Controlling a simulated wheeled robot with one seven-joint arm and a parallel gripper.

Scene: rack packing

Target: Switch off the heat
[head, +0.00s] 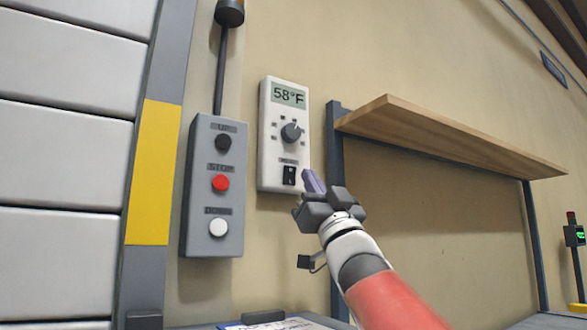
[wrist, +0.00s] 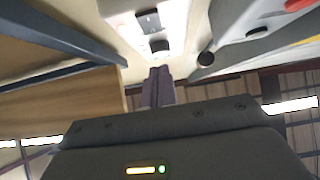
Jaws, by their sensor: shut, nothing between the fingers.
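A white thermostat (head: 284,130) is mounted on the beige wall. Its display reads 58°F, with a round grey dial (head: 291,133) below it and a small black rocker switch (head: 289,175) near its bottom.
A grey control box (head: 213,245) with black, red and white buttons is left of the thermostat. A wooden shelf (head: 440,135) on dark posts is to the right. A grey and yellow door frame (head: 153,170) stands at the left.

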